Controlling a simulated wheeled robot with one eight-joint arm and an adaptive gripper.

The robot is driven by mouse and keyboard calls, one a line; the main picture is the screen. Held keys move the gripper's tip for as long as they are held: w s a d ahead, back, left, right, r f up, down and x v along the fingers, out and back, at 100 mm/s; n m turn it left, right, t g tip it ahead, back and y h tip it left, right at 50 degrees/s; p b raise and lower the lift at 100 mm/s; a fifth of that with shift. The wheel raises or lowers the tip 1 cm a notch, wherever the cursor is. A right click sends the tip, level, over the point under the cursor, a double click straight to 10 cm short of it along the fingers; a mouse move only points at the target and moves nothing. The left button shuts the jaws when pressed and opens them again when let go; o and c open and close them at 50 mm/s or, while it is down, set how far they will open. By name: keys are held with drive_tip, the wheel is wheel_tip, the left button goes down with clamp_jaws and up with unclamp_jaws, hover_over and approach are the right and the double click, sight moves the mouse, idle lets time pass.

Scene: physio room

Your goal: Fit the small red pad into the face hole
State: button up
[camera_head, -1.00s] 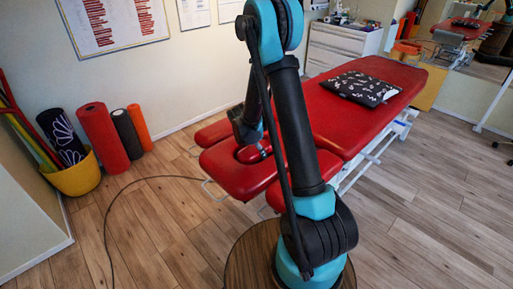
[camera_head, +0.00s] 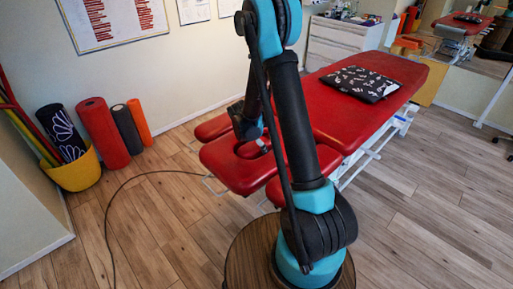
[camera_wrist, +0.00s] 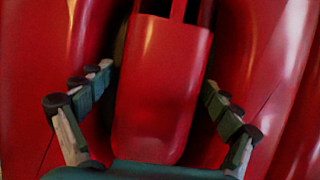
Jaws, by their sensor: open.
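The small red pad (camera_wrist: 160,85) shows in the wrist view as a red block with dark slots at its top end. It lies in the face hole of the red treatment table (camera_head: 237,172), with a narrow dark gap along its left side. I cannot tell how deep it sits. My gripper (camera_wrist: 156,82) is open, with one finger on each side of the pad and visible space between. In the head view, my gripper (camera_head: 258,143) is low over the face hole, and my arm partly hides the head end.
A dark patterned cushion (camera_head: 360,84) lies on the table's far part. A yellow bin (camera_head: 74,172) and several foam rolls (camera_head: 103,133) stand by the left wall. A white drawer unit (camera_head: 342,42) stands behind. The wooden floor at left is clear except for a dark cable.

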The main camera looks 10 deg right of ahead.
drive_tip(key=v, duration=1.2)
idle(0.3)
